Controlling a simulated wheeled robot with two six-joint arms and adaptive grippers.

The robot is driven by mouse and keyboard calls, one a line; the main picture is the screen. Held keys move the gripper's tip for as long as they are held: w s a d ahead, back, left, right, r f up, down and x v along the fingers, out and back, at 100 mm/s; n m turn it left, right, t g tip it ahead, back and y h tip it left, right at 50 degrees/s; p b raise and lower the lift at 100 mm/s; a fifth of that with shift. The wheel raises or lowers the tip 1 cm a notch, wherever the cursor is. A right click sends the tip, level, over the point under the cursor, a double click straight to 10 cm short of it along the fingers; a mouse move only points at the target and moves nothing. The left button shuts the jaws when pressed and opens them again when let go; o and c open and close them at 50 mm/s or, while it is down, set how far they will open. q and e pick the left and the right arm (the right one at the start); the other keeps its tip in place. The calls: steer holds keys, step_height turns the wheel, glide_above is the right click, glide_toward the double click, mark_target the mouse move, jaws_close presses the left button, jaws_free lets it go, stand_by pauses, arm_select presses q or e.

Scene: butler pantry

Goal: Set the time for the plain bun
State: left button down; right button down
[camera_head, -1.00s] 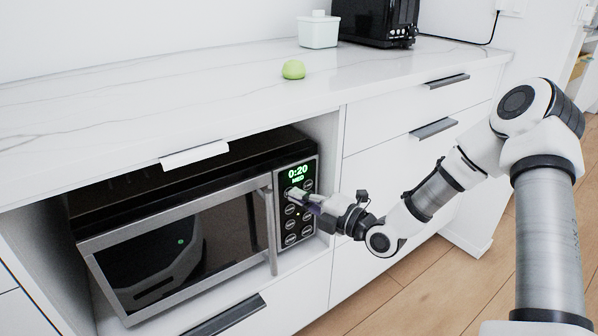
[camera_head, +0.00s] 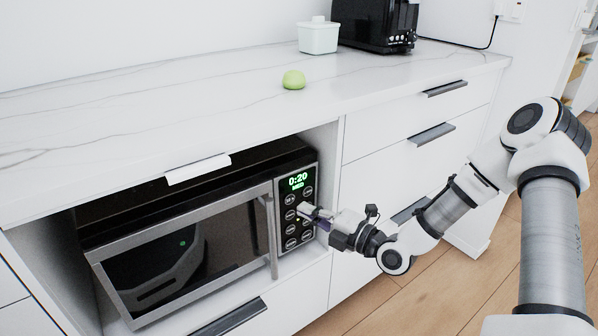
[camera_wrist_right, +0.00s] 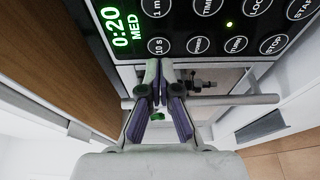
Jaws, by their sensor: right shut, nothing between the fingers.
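The microwave (camera_head: 180,225) sits in the cabinet niche with its door shut. Its control panel (camera_head: 297,205) is at the right, and the green display (camera_head: 298,181) reads 0:20 MED; the display (camera_wrist_right: 122,28) shows the same in the right wrist view. My right gripper (camera_head: 303,210) is shut and empty, its tips in front of the panel buttons. In the right wrist view the gripper tips (camera_wrist_right: 161,65) are just below and right of the 10 s button (camera_wrist_right: 158,46). Contact with the panel cannot be told. No bun is visible; the door window is dark and reflective. My left gripper is out of view.
The door handle (camera_head: 272,235) stands upright left of the panel. On the counter (camera_head: 150,115) are a round green object (camera_head: 293,80), a pale lidded container (camera_head: 319,37) and a black appliance (camera_head: 375,25). Drawers with dark handles (camera_head: 432,134) are at the right.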

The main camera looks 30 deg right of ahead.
steer(key=s+p, duration=0.9)
steer(key=s, duration=0.3)
steer(key=shift+d, duration=0.45)
